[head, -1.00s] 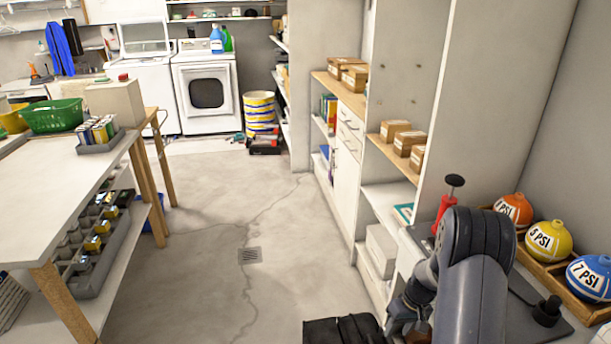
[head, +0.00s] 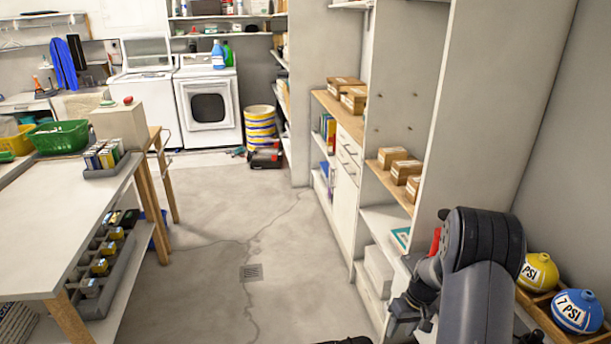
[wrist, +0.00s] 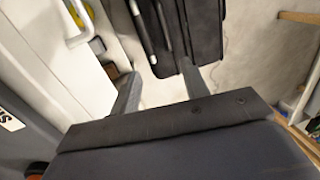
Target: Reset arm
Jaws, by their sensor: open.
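My arm reaches in from the lower right of the head view, bent at a dark grey joint, in front of the shelving. A red pump (head: 435,243) is mostly hidden behind the arm. Yellow (head: 538,272) and blue (head: 577,310) balls, the blue marked 7 PSI, sit in a wooden tray (head: 541,313) right of the arm.
White shelving (head: 452,120) with cardboard boxes (head: 400,165) runs along the right. A washer and dryer (head: 208,105) are at the back. The floor (head: 240,220) between is clear, with a drain.

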